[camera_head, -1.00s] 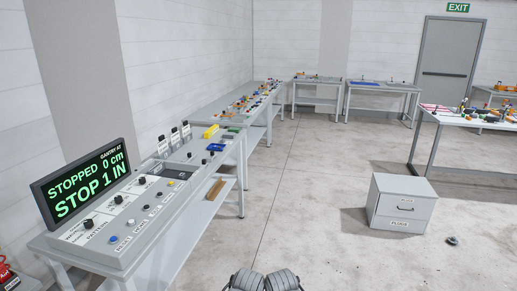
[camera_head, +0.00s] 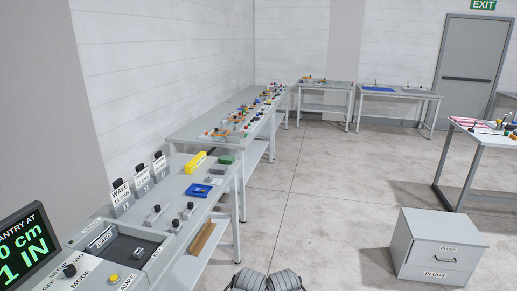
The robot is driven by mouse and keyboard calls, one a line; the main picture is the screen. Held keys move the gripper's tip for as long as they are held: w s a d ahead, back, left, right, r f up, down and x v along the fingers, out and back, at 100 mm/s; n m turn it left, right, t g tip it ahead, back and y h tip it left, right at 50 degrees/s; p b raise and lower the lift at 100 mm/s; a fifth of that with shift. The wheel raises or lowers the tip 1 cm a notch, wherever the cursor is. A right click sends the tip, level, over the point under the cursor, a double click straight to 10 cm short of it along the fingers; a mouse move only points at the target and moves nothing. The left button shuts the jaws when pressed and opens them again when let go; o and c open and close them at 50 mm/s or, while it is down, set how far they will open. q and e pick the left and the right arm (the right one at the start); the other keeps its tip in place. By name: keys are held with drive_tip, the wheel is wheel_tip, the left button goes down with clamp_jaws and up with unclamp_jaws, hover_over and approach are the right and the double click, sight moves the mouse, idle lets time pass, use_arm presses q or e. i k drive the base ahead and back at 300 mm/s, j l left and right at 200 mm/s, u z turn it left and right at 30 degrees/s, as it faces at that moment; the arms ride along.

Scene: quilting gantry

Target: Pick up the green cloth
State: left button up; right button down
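I cannot make out a clear green cloth. A small dark green flat-sided item (camera_head: 226,159) lies near the far end of the console bench at the left; it is too small to tell whether it is cloth.
A PLUGS cabinet (camera_head: 439,246) stands right, near another table (camera_head: 489,140). The middle floor is clear.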

sight(227, 160)
drive_tip(key=i, duration=0.85)
drive_tip(key=i+u, duration=0.1)
drive_tip(key=i, duration=0.8)
drive_tip(key=i+l, duration=0.15)
drive_tip(key=i, duration=0.7)
